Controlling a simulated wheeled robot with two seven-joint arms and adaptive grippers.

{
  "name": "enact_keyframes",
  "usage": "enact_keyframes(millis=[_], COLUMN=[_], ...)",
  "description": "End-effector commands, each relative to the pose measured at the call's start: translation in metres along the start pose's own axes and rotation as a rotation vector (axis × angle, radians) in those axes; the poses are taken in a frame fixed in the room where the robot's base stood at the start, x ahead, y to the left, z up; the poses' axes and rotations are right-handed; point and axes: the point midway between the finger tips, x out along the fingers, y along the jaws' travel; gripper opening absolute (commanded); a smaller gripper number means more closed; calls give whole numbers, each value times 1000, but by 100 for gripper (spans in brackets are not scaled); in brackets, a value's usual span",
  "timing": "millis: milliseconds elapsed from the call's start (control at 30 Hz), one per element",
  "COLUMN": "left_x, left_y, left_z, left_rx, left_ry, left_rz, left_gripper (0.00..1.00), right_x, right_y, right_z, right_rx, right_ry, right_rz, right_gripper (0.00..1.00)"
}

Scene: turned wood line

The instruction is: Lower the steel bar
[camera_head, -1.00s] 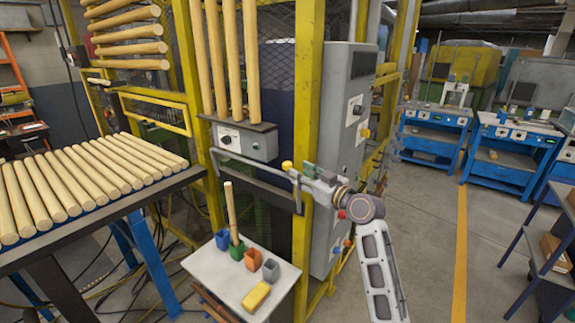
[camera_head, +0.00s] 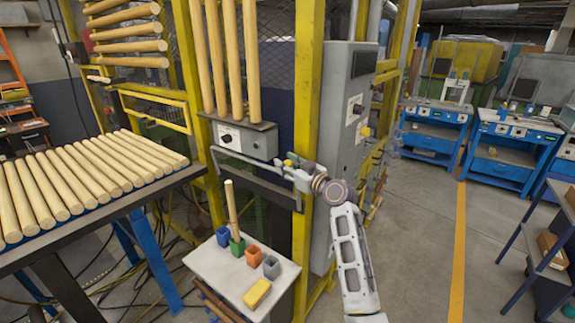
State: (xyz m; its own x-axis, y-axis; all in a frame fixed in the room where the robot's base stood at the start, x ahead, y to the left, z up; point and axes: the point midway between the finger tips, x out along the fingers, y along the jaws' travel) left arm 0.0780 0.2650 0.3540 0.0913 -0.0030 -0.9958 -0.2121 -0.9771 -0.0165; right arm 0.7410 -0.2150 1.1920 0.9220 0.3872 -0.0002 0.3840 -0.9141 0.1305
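The steel bar (camera_head: 245,161) is a thin grey bar in front of the yellow machine frame, below the grey control box. It slopes down to the right in the picture, with a bend at its left end. My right gripper (camera_head: 286,171) is at the bar's right end, beside the yellow post. Its fingertips overlap the bar, and I cannot tell whether they are closed on it. They are small and partly hide that end. A small yellow part (camera_head: 288,162) shows just above the fingertips. My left gripper is not in view.
The control box (camera_head: 246,139) sits above the bar, under upright wooden rods. Below is a small white table (camera_head: 225,277) with coloured cups and a yellow block. A rack of wooden rods (camera_head: 75,190) stands left. Open floor lies right.

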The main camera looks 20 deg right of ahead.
Motion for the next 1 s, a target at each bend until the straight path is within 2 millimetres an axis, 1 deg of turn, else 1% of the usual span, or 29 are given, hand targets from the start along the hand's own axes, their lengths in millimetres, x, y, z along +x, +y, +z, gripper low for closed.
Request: enact_keyframes(millis=[167, 200, 400, 500, 767, 1000], left_x=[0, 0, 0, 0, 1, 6], left_y=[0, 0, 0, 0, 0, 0], left_z=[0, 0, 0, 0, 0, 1], left_rx=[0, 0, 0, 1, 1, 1], left_ry=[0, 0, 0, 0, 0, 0], left_rz=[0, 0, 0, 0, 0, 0], left_gripper=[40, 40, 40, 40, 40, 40], right_x=[0, 0, 0, 0, 0, -2], right_y=[0, 0, 0, 0, 0, -3], right_z=[0, 0, 0, 0, 0, 1], right_rx=[0, 0, 0, 0, -2, -24], right_ry=[0, 0, 0, 0, 0, 5], right_rz=[0, 0, 0, 0, 0, 2], right_gripper=[38, 37, 11, 0, 0, 0])
